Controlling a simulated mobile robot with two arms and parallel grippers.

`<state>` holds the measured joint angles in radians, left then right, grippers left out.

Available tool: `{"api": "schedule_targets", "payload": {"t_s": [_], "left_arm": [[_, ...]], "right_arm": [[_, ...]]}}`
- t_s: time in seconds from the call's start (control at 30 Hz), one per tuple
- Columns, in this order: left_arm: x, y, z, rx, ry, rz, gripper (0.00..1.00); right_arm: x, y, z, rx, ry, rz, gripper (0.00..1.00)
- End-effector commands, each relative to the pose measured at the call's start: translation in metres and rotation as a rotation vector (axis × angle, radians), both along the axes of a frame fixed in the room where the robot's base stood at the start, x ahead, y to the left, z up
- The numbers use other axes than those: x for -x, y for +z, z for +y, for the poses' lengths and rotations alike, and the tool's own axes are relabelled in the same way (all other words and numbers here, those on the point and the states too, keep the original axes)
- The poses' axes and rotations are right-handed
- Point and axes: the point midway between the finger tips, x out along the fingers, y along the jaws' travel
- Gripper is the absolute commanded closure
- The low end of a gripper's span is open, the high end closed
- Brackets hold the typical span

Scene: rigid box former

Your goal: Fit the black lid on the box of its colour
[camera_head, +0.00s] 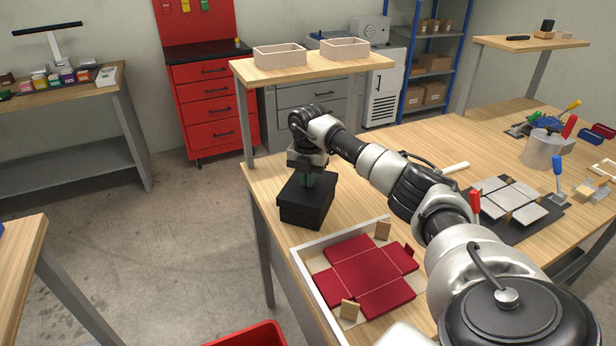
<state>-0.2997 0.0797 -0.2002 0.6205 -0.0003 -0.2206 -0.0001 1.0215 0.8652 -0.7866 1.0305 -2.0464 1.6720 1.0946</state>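A black box (303,215) stands on the near left corner of the wooden table. The black lid (322,190) is on top of it, its edge showing as a slightly wider band around the upper part. They look stacked and roughly aligned, but whether the lid is fully seated is too small to tell. My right gripper (306,180) points down at the middle of the lid, with its greenish fingertips at or just above the top. The opening between the fingers is not clear. My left gripper is out of view.
A white-edged tray (310,277) with a flat red box blank (366,272) lies in front of the black box. Grey flat panels (516,194) lie on a dark mat at right. Two pale open boxes (279,55) stand on a raised shelf behind.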

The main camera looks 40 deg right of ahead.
Motion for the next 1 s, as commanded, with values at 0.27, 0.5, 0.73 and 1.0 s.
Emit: {"api": "schedule_targets", "payload": {"t_s": [0.27,0.5,0.73,1.0], "left_arm": [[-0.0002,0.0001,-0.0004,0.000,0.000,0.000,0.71],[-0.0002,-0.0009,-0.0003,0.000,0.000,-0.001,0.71],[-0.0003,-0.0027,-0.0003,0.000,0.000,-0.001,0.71],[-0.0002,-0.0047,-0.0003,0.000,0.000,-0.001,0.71]], "right_arm": [[0.0000,0.0002,-0.0001,0.000,0.000,0.000,1.00],[0.0000,-0.0017,-0.0001,0.000,0.000,0.000,1.00],[-0.0001,-0.0053,0.0000,0.000,0.000,0.000,1.00],[-0.0001,-0.0094,0.0000,0.000,0.000,0.000,1.00]]}}
